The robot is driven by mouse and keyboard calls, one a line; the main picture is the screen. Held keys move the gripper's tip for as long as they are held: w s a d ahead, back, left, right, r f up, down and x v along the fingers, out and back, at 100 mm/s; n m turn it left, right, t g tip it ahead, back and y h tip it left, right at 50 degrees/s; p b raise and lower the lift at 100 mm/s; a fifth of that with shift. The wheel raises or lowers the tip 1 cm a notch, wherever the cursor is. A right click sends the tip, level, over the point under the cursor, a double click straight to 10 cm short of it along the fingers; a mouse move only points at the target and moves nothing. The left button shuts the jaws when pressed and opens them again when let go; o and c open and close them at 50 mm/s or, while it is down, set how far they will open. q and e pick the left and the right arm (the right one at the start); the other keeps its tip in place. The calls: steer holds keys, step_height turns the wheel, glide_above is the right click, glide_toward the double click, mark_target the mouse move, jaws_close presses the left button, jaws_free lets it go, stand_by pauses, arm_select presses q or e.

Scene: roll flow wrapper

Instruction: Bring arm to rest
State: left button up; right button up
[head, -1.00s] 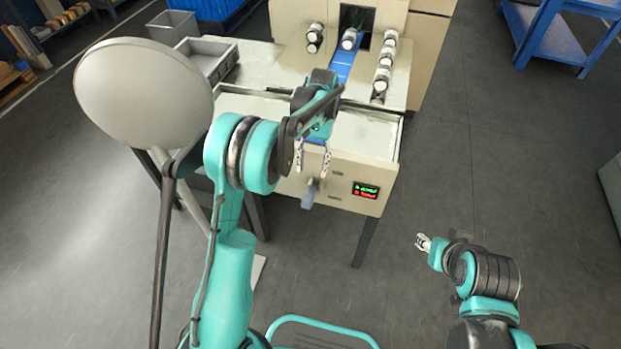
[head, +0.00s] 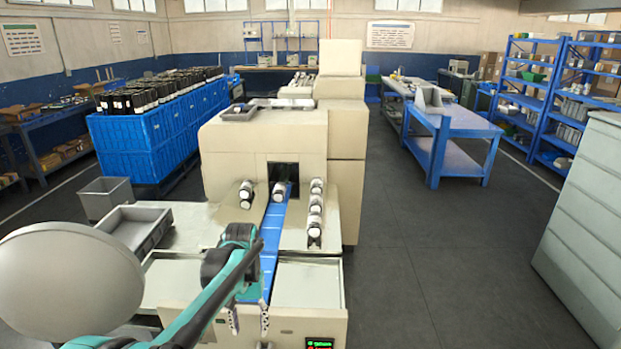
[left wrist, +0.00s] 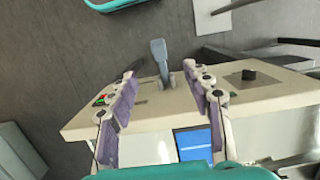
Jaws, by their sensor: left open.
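My left gripper (head: 249,318) is open and empty at the near end of the wrapping machine (head: 262,150), in front of its cream front panel. In the left wrist view the two fingers (left wrist: 161,88) stand apart. A grey lever (left wrist: 160,60) on the panel shows between them, with a gap on both sides. My left arm (head: 200,315) reaches in from the lower left. My right gripper is not in view.
A grey tray (head: 135,228) and round pale disc (head: 70,280) are left. Blue crates (head: 140,140) stand behind. Open floor (head: 430,240) lies right, before a grey cabinet (head: 585,230).

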arm_select(q)
steer(key=s+a+r+t, duration=0.1)
steer(key=s+t, duration=0.3)
steer(key=s, duration=0.5)
steer(key=s+a+r+t, duration=0.1)
steer(key=s+r+t, duration=0.1)
steer(key=s+t, duration=0.3)
steer(key=s, duration=0.4)
steer(key=shift+s, duration=0.2)
steer(key=shift+w, duration=0.1)
steer(key=shift+c, duration=0.2)
stand_by(0.9)
